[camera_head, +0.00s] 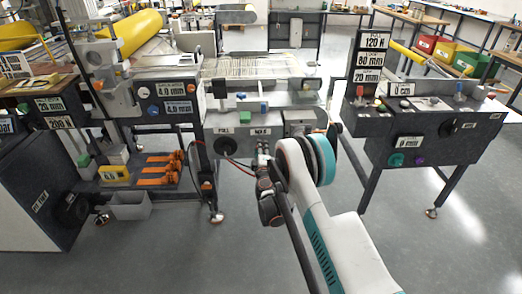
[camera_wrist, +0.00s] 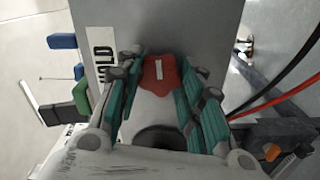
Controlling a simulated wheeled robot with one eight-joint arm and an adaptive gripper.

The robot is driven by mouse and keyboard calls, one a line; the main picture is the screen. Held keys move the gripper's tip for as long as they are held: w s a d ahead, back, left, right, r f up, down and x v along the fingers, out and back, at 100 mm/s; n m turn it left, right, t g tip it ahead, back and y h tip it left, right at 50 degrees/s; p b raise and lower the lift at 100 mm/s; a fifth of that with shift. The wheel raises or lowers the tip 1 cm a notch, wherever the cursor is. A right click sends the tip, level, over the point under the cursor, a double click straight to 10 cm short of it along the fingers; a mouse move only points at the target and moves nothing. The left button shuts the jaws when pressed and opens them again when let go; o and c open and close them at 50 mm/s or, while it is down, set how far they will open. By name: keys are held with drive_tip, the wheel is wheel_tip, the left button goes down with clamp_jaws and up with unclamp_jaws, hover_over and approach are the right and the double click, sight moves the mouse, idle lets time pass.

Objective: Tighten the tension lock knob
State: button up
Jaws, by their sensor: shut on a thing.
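The knob (camera_wrist: 158,76) is red and lobed, with a white line marked on its face, in the wrist view. It sits on a grey panel (camera_wrist: 165,25) beside a white HOLD label (camera_wrist: 103,55). My gripper (camera_wrist: 163,84) has its teal-padded fingers on both sides of the knob and is shut on it. In the head view my gripper (camera_head: 262,150) is at the front of the middle machine, just below the HOLD label (camera_head: 262,132). The knob is hidden there behind my gripper.
A PULL label (camera_head: 224,131) with a black knob (camera_head: 225,147) is left of my gripper. Red and black cables (camera_wrist: 285,90) run close by. A control console (camera_head: 420,130) stands to the right and an orange-clamp shelf (camera_head: 165,168) to the left. The grey floor in front is clear.

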drive_tip(key=shift+d+m, duration=0.1)
drive_tip(key=shift+m, duration=0.6)
drive_tip(key=o, duration=1.1)
drive_tip(key=shift+c, duration=0.2)
drive_tip(key=shift+s, duration=0.1)
drive_tip(key=s, duration=0.7)
drive_tip(key=shift+s, duration=0.2)
